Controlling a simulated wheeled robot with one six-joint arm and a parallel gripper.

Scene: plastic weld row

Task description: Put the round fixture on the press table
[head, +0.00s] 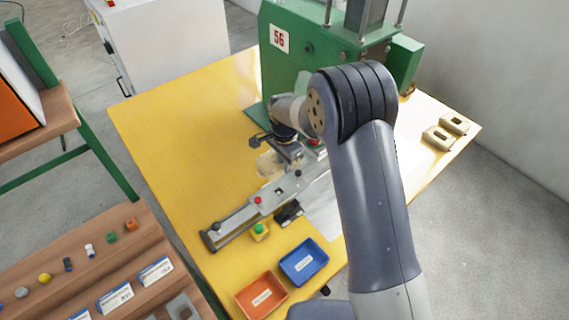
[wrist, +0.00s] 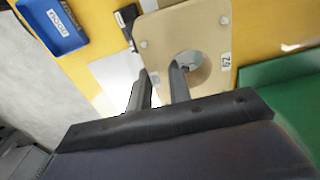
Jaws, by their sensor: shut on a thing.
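The round fixture (wrist: 182,28) is a beige plate with a round hole and a small number label, seen at the top of the wrist view. My gripper (wrist: 161,72) is shut on it, one finger in the hole and the other outside its near edge. In the head view the fixture (head: 267,166) shows as a pale patch below my gripper (head: 279,150), partly hidden by it. It is over the yellow table (head: 165,120), in front of the green press (head: 283,75) marked 56. I cannot tell whether it touches the surface below.
Two beige blocks (head: 437,138) sit at the right. The table's left side is clear.

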